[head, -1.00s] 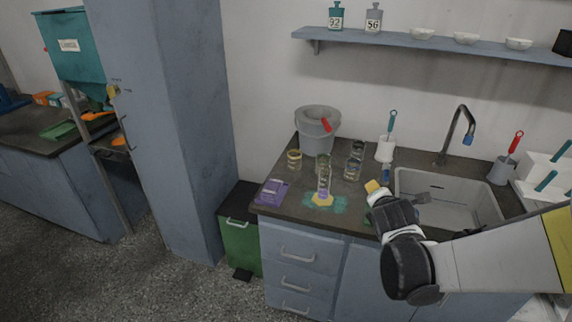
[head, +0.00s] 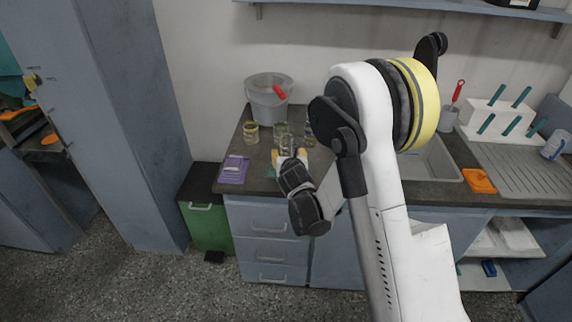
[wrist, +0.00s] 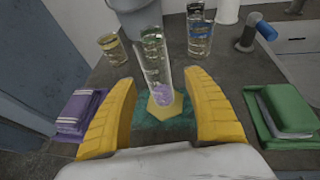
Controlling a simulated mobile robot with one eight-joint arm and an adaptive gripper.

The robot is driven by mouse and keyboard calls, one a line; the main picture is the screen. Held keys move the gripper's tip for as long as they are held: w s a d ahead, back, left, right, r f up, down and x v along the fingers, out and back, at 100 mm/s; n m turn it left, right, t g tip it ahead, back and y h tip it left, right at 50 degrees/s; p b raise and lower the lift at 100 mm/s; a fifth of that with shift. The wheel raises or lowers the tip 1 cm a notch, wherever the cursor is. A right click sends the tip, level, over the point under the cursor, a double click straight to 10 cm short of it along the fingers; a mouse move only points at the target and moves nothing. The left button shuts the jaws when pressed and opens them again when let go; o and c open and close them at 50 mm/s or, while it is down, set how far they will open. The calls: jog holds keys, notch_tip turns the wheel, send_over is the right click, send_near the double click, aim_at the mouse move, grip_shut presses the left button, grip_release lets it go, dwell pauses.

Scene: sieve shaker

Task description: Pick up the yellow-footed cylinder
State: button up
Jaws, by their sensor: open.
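The yellow-footed cylinder stands on the dark counter; in the wrist view it is a tall clear glass cylinder (wrist: 154,60) with purple contents low down and a yellow foot (wrist: 165,104). It rests on a teal mat (wrist: 150,130). My gripper (wrist: 165,103) is open, its yellow fingers spread to the left and right of the cylinder's lower part, with gaps on both sides. In the head view my gripper (head: 288,156) is at the counter's front, and my arm hides most of the cylinder.
Behind stand a yellow-banded beaker (wrist: 112,48), a blue-labelled glass vessel (wrist: 200,32) and a grey bucket (head: 268,98). The sink (head: 432,160) is further right.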

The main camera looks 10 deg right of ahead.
aim_at(287, 153)
jog(key=b+x, duration=0.1)
jog(key=x, duration=0.3)
jog(key=shift+w+a+f+b, duration=0.1)
jog(key=shift+a+f+b, duration=0.05)
jog(key=shift+f+b, duration=0.2)
jog(key=shift+r, duration=0.1)
jog(key=shift+c, duration=0.6)
grip_shut()
